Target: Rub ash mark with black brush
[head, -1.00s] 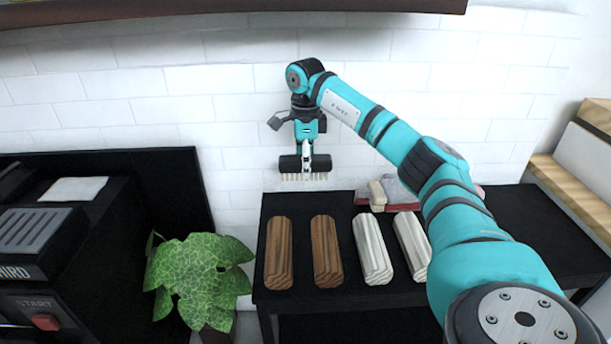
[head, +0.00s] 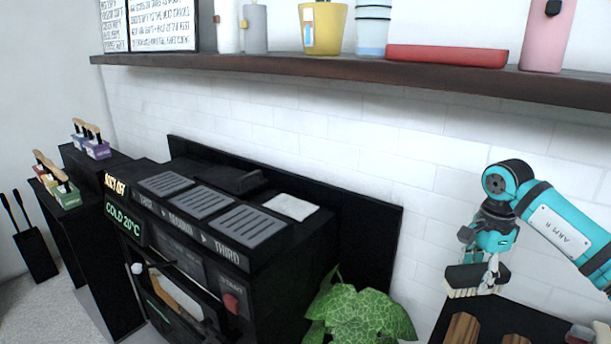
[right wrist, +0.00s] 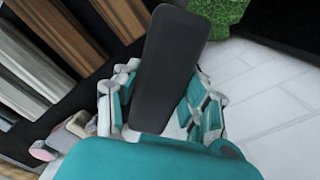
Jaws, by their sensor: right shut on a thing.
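My right gripper (head: 490,264) is shut on the black brush (head: 476,279), at the right of the head view. The brush is held level, its pale bristles facing down, above a dark table and in front of the white tiled wall. In the right wrist view the brush (right wrist: 170,68) is a long dark block between both fingers of the gripper (right wrist: 163,105). I cannot make out the ash mark in either view. My left gripper is not in view.
A black machine (head: 250,280) with several slotted panels stands in the middle, with a leafy plant (head: 360,315) to its right. A brown shelf (head: 330,68) with cups and a red tray overhangs the wall. Wooden blocks (head: 462,329) lie below the brush.

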